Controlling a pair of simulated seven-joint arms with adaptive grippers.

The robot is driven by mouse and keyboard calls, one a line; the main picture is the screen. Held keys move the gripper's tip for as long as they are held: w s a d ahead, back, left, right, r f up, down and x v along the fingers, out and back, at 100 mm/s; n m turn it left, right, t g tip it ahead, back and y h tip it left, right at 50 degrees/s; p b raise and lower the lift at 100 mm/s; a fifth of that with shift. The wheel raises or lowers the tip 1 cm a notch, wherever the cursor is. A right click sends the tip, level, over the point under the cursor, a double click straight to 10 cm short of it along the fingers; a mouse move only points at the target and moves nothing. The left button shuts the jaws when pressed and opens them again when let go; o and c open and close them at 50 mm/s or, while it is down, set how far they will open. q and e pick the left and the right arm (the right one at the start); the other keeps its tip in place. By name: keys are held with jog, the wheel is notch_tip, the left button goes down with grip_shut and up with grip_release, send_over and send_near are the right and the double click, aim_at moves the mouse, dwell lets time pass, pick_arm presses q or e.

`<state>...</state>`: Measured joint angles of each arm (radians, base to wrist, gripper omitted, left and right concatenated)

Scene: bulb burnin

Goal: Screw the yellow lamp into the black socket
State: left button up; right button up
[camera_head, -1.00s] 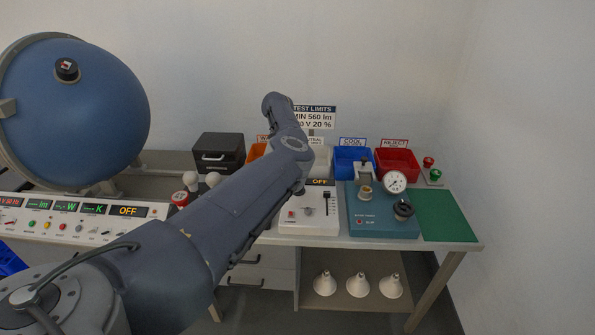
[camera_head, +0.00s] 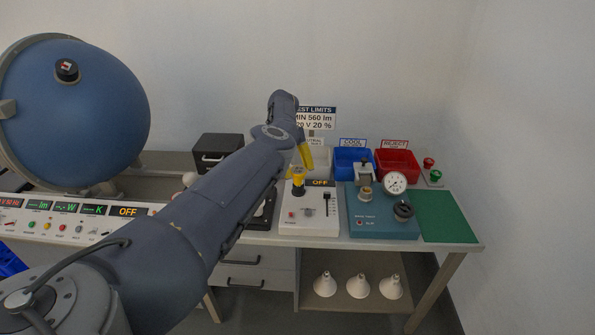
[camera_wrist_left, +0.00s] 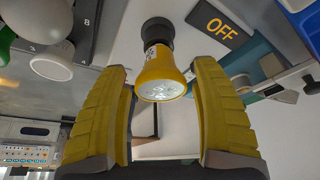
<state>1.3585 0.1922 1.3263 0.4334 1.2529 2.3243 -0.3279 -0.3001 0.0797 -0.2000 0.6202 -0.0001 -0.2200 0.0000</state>
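The yellow lamp (camera_head: 297,174) stands upright with its narrow end at the black socket (camera_head: 298,190) on the white test box. In the left wrist view the lamp (camera_wrist_left: 162,78) shows its pale face towards me, and the black socket (camera_wrist_left: 157,31) is behind it. How deep the lamp sits in the socket I cannot tell. My left gripper (camera_wrist_left: 161,68) has yellow fingers spread on both sides of the lamp, with a gap on each side. In the head view its yellow fingertips (camera_head: 303,157) show just above the lamp, partly hidden by my arm. My right gripper is not in view.
The white test box (camera_head: 318,226) shows an "OFF" display. A teal device with a gauge (camera_head: 383,222) stands to its right. Blue (camera_head: 352,162) and red (camera_head: 397,163) bins are behind. White and green bulbs (camera_wrist_left: 50,62) show at the wrist view's left. A green mat (camera_head: 446,215) lies clear.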

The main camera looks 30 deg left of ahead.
pick_arm(q)
jog(key=shift+d+n, duration=0.1)
jog(key=shift+n, duration=0.2)
jog(key=shift+f+n+t, duration=0.1)
jog(key=shift+n+t, duration=0.2)
jog(key=shift+n, duration=0.3)
jog(key=n, duration=0.2)
jog(key=n+t, duration=0.1)
jog(key=shift+s+d+n, duration=0.1)
jog(key=shift+s+n, duration=0.1)
jog(key=shift+n, duration=0.2)
jog(key=n+t, duration=0.2)
jog(key=n, duration=0.3)
jog(key=shift+s+n, duration=0.15)
jog(key=shift+n, duration=0.25)
jog(key=n+t+y, duration=0.1)
jog(key=n, duration=0.2)
jog(key=n+t, duration=0.1)
jog(key=n, duration=0.2)
jog(key=shift+s+d+y, duration=0.15)
jog(key=shift+y, duration=0.25)
jog(key=n+y, duration=0.1)
jog(key=n, duration=0.1)
jog(key=n+y, duration=0.1)
jog(key=n, duration=0.2)
jog(key=shift+s+n+t, duration=0.1)
jog(key=shift+n+t, duration=0.2)
jog(key=shift+t, duration=0.1)
jog(key=shift+c, duration=0.2)
